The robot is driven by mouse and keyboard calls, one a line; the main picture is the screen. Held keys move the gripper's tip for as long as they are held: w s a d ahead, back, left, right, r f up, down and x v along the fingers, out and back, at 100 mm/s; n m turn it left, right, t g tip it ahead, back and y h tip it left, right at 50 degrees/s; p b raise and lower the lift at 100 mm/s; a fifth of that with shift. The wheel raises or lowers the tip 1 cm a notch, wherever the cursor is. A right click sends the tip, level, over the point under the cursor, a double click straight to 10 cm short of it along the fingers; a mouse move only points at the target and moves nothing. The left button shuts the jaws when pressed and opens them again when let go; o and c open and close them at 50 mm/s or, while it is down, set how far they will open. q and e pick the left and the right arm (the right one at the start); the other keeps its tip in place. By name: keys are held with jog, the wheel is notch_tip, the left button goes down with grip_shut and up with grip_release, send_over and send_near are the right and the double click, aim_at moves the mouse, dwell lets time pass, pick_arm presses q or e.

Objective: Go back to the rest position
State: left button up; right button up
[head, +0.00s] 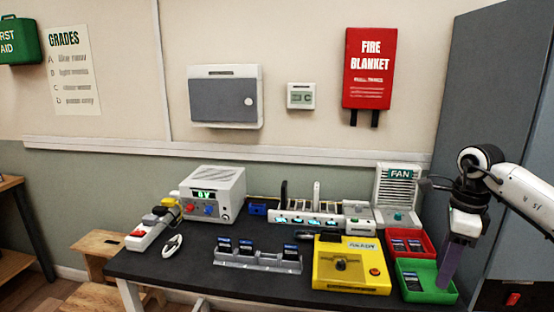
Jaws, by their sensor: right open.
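My right gripper (452,262) hangs from the arm that comes in from the right. It points down over the right edge of the green tray (440,297), at the table's right end. It is open, and I see no phone in it. Its lower part covers some of the green tray. Whether it touches the tray I cannot tell. My left gripper is not in view.
A dark phone (413,281) lies in the green tray, and dark phones lie in the red tray (429,245) behind it. A yellow box (330,278), a grey phone rack (258,262) and a fan unit (397,190) crowd the black table (190,275). A tall grey cabinet (475,90) stands behind my right arm.

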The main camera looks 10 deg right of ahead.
jog(key=w+a+f+y, duration=0.1)
jog(key=a+f+y, duration=0.35)
jog(key=a, duration=0.65)
jog(key=a+f+y, duration=0.3)
jog(key=a+f, duration=0.2)
jog(key=a, duration=0.6)
jog(key=s+a+r+m+t+y, duration=0.1)
jog(key=s+a+m+t+y, duration=0.25)
jog(key=a, duration=0.55)
jog(key=a+r+m+t+y, duration=0.2)
jog(key=a+m+y, duration=0.3)
jog(key=a+m, duration=0.3)
jog(key=s+d+f+m+t+h, duration=0.35)
jog(key=d+f+m+h, duration=0.35)
jog(key=m, duration=0.6)
jog(key=s+d+f+m+t+h, duration=0.2)
jog(key=f+m+t+h, duration=0.25)
jog(key=f+m, duration=0.55)
jog(key=s+d+f+m+g+h, duration=0.1)
jog(key=s+d+f+m+g, duration=0.1)
jog(key=s+f+m, duration=0.2)
jog(key=s+d+f+m+g+h, duration=0.1)
jog(key=s+f+m, duration=0.4)
jog(key=s, duration=0.5)
jog(key=shift+s+d+f+m+g+h, duration=0.35)
jog(key=shift+d+g, duration=0.15)
jog(key=shift+g, duration=0.65)
